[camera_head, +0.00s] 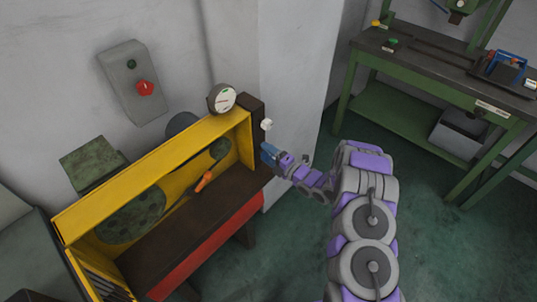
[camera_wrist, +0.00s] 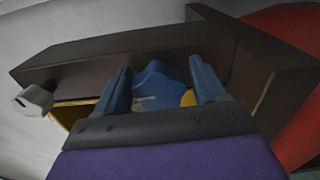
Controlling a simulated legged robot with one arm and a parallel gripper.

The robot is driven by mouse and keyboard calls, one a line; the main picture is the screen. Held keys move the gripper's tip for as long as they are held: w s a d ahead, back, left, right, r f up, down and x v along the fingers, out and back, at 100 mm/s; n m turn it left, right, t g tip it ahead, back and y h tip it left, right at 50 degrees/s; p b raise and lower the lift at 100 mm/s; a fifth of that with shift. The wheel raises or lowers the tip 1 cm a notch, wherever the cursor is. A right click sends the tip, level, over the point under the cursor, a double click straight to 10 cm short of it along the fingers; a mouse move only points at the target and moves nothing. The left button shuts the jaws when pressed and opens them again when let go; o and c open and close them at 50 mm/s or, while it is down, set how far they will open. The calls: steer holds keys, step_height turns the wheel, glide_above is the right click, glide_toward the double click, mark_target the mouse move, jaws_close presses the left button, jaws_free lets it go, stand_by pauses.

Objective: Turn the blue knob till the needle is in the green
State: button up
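The blue knob (camera_wrist: 160,78) shows in the wrist view on the dark end of the yellow machine, between the two blue fingers of my gripper (camera_wrist: 165,82). The fingers are wide apart, one on each side of it; I cannot tell whether they touch it. In the head view my gripper (camera_head: 268,153) is at the machine's right end and hides the knob. The round gauge (camera_head: 222,98) with a white face stands on top of the machine. A small green mark shows on its face; the needle is too small to read.
The yellow machine (camera_head: 155,160) has an open front with an orange handle (camera_head: 204,181) inside. A white knob (camera_head: 266,124) sits just above my gripper and also shows in the wrist view (camera_wrist: 33,100). A grey wall box (camera_head: 132,80) carries a red knob. A green workbench (camera_head: 430,75) stands right.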

steer(key=c, duration=0.8)
steer(key=shift+m+p, duration=0.3)
steer(key=m+p, duration=0.2)
steer(key=m, duration=0.1)
steer(key=shift+s+f+p, duration=0.1)
steer(key=shift+s+p, duration=0.05)
steer(key=shift+p, duration=0.25)
steer(key=m+p, duration=0.1)
steer(key=m, duration=0.1)
steer(key=m+p, duration=0.1)
steer(key=m, duration=0.1)
steer(key=shift+f+m, duration=0.2)
steer(key=shift+m, duration=0.2)
steer(key=m+p, duration=0.1)
steer(key=m, duration=0.2)
steer(key=shift+s+a+m+p, duration=0.1)
steer(key=shift+m+p, duration=0.2)
steer(key=m, duration=0.3)
steer(key=shift+s+f+m+p, duration=0.1)
steer(key=shift+f+m+p, duration=0.1)
steer(key=shift+m+p, duration=0.2)
steer(key=m, duration=0.5)
steer(key=shift+s+a+m+p, duration=0.15)
steer(key=shift+m+p, duration=0.25)
